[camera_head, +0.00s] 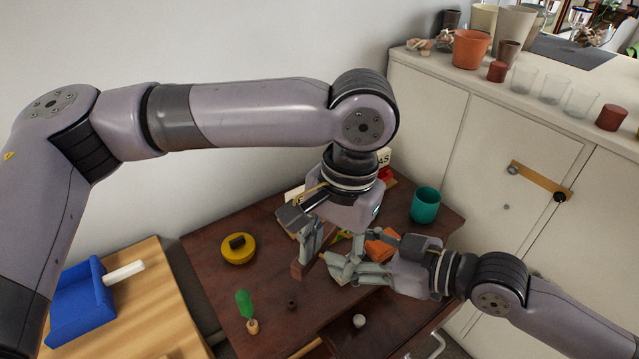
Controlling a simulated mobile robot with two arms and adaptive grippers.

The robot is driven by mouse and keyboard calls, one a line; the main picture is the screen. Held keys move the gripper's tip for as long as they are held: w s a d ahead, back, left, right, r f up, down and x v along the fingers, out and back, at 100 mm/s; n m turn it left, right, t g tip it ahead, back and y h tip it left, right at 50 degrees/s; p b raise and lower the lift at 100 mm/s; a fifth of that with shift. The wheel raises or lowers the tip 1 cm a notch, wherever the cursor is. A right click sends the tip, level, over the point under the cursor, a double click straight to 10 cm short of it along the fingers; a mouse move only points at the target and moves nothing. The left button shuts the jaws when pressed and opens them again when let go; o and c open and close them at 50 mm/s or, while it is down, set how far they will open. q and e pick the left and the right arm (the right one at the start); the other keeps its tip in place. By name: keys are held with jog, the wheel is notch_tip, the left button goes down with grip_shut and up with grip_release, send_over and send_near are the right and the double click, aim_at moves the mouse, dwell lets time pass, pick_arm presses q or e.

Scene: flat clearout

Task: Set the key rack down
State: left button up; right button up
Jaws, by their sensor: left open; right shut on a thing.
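A brown wooden bar (311,261), which I take to be the key rack, is at the fingertips of my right gripper (342,266). That gripper comes in from the right and is shut on it, above the dark wooden table (210,265). My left gripper (313,243) points down right beside the bar. It is open, and its fingers overlap the bar in the picture. I cannot tell whether they touch it. Much of the bar is hidden by the two grippers, and I cannot tell whether it touches the tabletop.
An orange object (381,246) lies behind my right gripper. A blue dustpan-like object (80,305) is on the lighter table. The table's left part has free room.

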pick_arm(q)
jog(key=t+h, duration=0.2)
send_near(325, 233)
jog(key=r, duration=0.2)
jog(key=f, duration=0.4)
jog(key=w+f, duration=0.1)
jog(key=f, duration=0.7)
jog(key=shift+w+d, duration=0.25)
jog(key=shift+d, duration=0.05)
jog(key=shift+c, duration=0.6)
grip_shut()
pick_arm(e)
jog(key=o, duration=1.4)
